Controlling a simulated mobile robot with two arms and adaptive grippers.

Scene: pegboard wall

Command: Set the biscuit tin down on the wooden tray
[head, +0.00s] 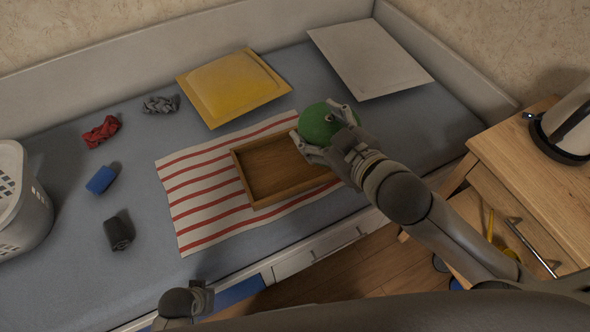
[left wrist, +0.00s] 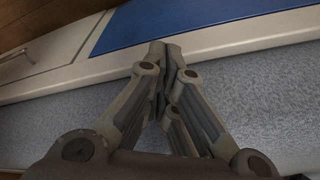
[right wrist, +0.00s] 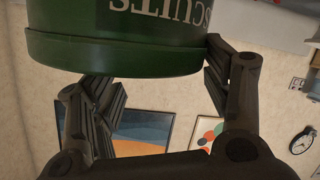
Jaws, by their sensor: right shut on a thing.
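The biscuit tin (head: 317,123) is round and green. It is held by my right gripper (head: 325,130) over the far right corner of the wooden tray (head: 272,172); its height above the tray is hard to judge. In the right wrist view the tin (right wrist: 125,40) fills the top, with upside-down lettering, and the right gripper's fingers (right wrist: 160,75) are at its sides. The tray's visible floor is empty; its far right corner is hidden. My left gripper (head: 203,298) is low at the bed's front edge, its fingertips together and empty in the left wrist view (left wrist: 165,48).
The tray lies on a striped cloth (head: 190,190) on the bed. A yellow cushion (head: 232,85) and a pale cushion (head: 370,58) lie behind. Rolled clothes (head: 101,180) and a laundry basket (head: 20,205) are at left. A wooden cabinet (head: 545,190) with a kettle (head: 570,125) stands right.

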